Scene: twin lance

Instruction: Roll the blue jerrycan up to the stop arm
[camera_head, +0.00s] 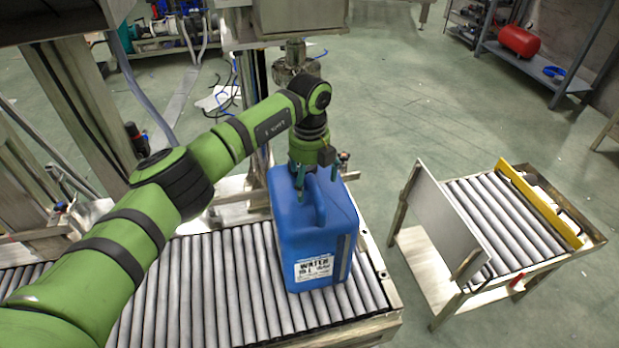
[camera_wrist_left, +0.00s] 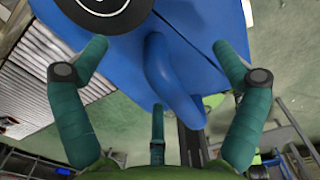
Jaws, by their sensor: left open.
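The blue jerrycan (camera_head: 318,240) stands upright on the roller conveyor (camera_head: 220,285), near its right end, with a white water label facing me. My left gripper (camera_head: 317,181) is over the top of the jerrycan, with its fingers spread on either side of the handle. In the left wrist view the jerrycan's handle (camera_wrist_left: 170,80) runs between the open green fingers (camera_wrist_left: 163,55), and a dark round cap shows at the top edge. I cannot tell whether any finger touches the handle. I cannot clearly make out the stop arm. My right gripper is out of view.
A separate short roller table (camera_head: 505,220) with a grey upright panel (camera_head: 447,222) and a yellow side strip stands to the right, across a gap of floor. Steel filling-machine framework stands behind the conveyor. Rollers left of the jerrycan are clear, apart from my arm above them.

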